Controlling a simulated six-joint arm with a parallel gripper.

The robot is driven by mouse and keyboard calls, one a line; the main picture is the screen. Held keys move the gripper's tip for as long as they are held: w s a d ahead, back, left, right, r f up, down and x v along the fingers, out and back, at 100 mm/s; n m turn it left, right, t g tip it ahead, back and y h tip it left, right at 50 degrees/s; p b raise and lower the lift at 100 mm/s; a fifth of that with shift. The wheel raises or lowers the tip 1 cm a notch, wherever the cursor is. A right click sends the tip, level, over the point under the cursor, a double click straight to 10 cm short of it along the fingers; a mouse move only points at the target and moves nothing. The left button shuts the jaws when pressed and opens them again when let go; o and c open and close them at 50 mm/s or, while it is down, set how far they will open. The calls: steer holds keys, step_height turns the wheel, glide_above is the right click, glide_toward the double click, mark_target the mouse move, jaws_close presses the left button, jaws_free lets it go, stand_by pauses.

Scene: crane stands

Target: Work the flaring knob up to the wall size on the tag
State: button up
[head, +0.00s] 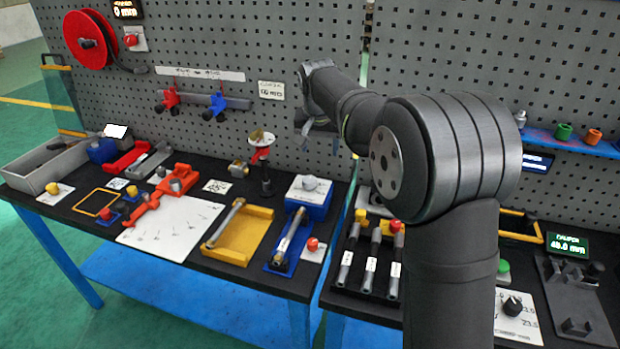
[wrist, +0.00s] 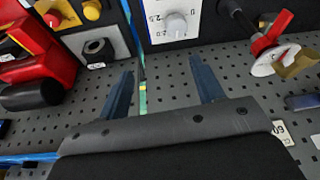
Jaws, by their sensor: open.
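A light grey round knob (head: 309,184) sits on the white top of a blue box (head: 305,205) at the back of the left bench. In the wrist view the knob (wrist: 175,24) shows at the top with printed scale numbers beside it, including 2.5. My gripper (wrist: 163,80) is open and empty, its two blue-grey fingers apart with pegboard behind them. The knob lies beyond the fingertips, untouched. In the head view my gripper is up near the pegboard, mostly hidden behind my wrist. A white tag (head: 271,90) hangs on the pegboard; its writing is too small to read surely.
A red clamp stand (head: 262,155) with a pale disc stands left of the blue box. A yellow tray (head: 240,235), a blue tray (head: 288,240) and a red knob (head: 312,244) lie in front. A black dial knob (head: 512,305) is on the right bench.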

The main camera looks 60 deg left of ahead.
mark_target(309, 179)
steer(key=a+f+n, duration=0.1)
steer(key=a+f, duration=0.1)
steer(key=f, duration=0.3)
steer(key=a+f+n, duration=0.1)
steer(key=a+f, duration=0.1)
steer(key=f, duration=0.3)
steer(key=a+f+n+y, duration=0.1)
steer(key=a+f, duration=0.1)
steer(key=f, duration=0.2)
steer(key=shift+w+a+f+g, duration=0.2)
steer(key=shift+f+g, duration=0.1)
steer(key=shift+f, duration=0.1)
steer(key=shift+n, duration=0.3)
steer(key=c, duration=1)
steer(key=shift+o, duration=0.2)
